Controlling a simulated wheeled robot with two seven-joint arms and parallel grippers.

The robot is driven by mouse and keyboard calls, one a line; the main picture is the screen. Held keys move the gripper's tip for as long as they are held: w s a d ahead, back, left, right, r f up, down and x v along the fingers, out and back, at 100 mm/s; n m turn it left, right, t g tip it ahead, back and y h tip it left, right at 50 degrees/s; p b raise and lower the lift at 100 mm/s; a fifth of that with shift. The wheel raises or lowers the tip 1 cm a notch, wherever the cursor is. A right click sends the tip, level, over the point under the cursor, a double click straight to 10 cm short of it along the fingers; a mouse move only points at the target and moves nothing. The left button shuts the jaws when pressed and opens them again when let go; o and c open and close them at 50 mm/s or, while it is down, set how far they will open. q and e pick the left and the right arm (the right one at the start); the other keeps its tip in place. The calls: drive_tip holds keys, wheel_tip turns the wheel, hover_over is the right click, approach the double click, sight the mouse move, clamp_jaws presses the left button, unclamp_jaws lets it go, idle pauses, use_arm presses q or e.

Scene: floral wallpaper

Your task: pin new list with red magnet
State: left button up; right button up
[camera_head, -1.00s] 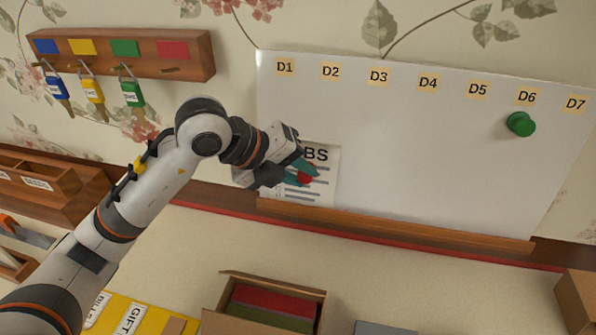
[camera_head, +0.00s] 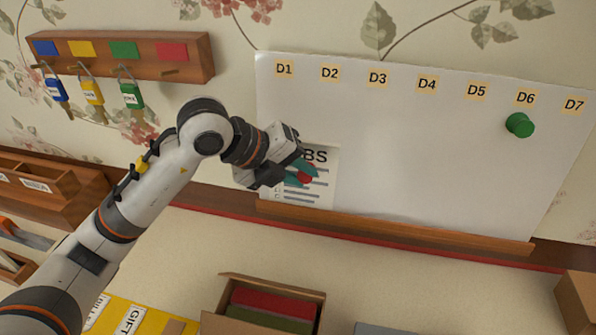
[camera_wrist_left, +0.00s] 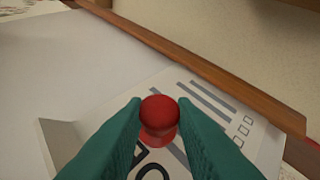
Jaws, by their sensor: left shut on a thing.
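The whiteboard (camera_head: 430,160) hangs on the wall with labels D1 to D7 along its top. A printed list (camera_head: 318,180), its heading partly hidden, lies against the board's lower left; it also shows in the left wrist view (camera_wrist_left: 205,95). My left gripper (camera_head: 304,172) has its teal fingers closed on the red magnet (camera_wrist_left: 159,115), in front of the list. In the head view the red magnet (camera_head: 305,177) shows between the fingertips. I cannot tell whether the magnet touches the paper. My right gripper is not in view.
A green magnet (camera_head: 520,125) sits under D6. A wooden ledge (camera_head: 400,228) runs below the board. A rack (camera_head: 120,55) with padlocks hangs left. An open box (camera_head: 265,302) and a yellow folder (camera_head: 150,318) lie below.

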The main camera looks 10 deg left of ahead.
use_arm(q)
drive_tip(key=o, duration=1.6)
drive_tip(key=p+v, duration=0.2)
drive_tip(key=v, duration=0.5)
drive_tip(key=shift+f, duration=0.1)
